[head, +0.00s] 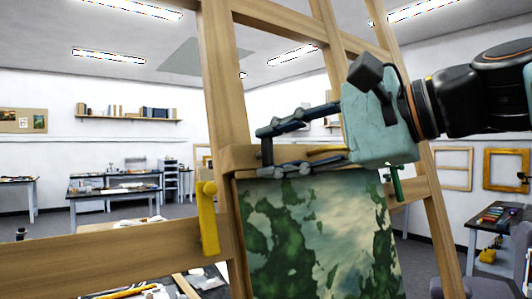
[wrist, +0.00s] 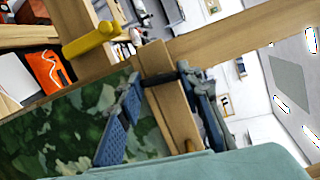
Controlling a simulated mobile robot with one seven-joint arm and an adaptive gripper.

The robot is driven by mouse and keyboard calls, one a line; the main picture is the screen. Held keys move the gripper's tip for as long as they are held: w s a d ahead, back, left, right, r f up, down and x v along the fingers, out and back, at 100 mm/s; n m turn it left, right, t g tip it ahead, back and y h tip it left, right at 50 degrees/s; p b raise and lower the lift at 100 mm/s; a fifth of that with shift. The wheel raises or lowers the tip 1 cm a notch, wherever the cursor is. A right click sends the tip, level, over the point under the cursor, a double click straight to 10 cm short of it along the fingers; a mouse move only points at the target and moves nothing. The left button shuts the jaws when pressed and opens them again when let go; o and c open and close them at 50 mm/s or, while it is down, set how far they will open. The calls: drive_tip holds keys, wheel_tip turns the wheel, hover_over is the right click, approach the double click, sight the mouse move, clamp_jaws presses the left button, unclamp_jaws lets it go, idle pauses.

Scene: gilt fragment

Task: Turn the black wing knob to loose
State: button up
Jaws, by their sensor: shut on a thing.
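The black wing knob (head: 266,151) shows as a small dark upright bar on the wooden top clamp (head: 238,158) of the easel. In the wrist view the knob (wrist: 161,79) is a dark bar across the clamp block, between my fingertips. My gripper (head: 264,153) reaches in from the right, one finger above the knob and one below. In the wrist view my gripper (wrist: 163,81) has a blue-padded finger on each side and is shut on the knob. The fingers partly cover the knob, so its exact angle is hard to read.
A green and cream painting (head: 320,235) stands under the clamp. A yellow handle (head: 208,220) is at its left, a green one (head: 396,184) at its right. Easel posts (head: 226,90) surround my gripper. Work tables (head: 115,190) stand well behind.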

drive_tip(key=n+g+h, duration=0.1)
drive_tip(key=n, duration=0.3)
drive_tip(key=shift+r+n, duration=0.15)
drive_tip(key=shift+n, duration=0.15)
drive_tip(key=n, duration=0.2)
drive_tip(key=n+h, duration=0.1)
drive_tip(key=n, duration=0.1)
drive_tip(key=shift+a+n+h, duration=0.1)
drive_tip(key=shift+n+h, duration=0.2)
drive_tip(key=shift+n, duration=0.1)
drive_tip(key=n+h, duration=0.1)
drive_tip(key=n, duration=0.2)
drive_tip(key=shift+n, duration=0.4)
drive_tip(key=n+h, duration=0.1)
drive_tip(key=n, duration=0.1)
drive_tip(key=n+b, duration=0.1)
drive_tip(key=shift+s+a+n+t+h, duration=0.1)
drive_tip(key=shift+a+n+t+h, duration=0.05)
drive_tip(key=shift+n+t+h, duration=0.25)
drive_tip(key=shift+r, duration=0.1)
drive_tip(key=o, duration=1.2)
drive_tip(key=shift+c, duration=0.2)
drive_tip(key=v, duration=1.2)
